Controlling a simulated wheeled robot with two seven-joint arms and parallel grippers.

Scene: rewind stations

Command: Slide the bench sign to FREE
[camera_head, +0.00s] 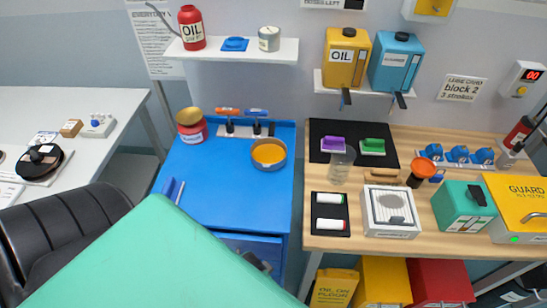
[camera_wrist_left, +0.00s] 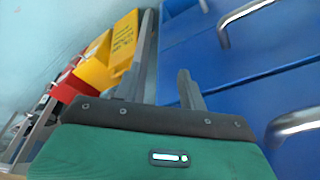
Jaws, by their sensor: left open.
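I cannot make out a bench sign reading FREE in either view. The wooden bench (camera_head: 340,243) stands at the right and the blue drawer unit (camera_head: 220,200) in the middle. My left arm, with a large green link, fills the lower left of the head view and hides what is under it. In the left wrist view my left gripper (camera_wrist_left: 166,50) is open, its two dark fingers apart with nothing visible between them. It is near blue drawer fronts (camera_wrist_left: 240,75) with metal handles (camera_wrist_left: 240,14). My right gripper is not in view.
On the bench stand a white box (camera_head: 390,232), a green box (camera_head: 455,206), a yellow GUARD box (camera_head: 515,232) and a glass (camera_head: 338,170). An orange bowl (camera_head: 268,155) and red can (camera_head: 192,130) stand on the blue top. Yellow and red bins (camera_head: 382,285) stand under the bench.

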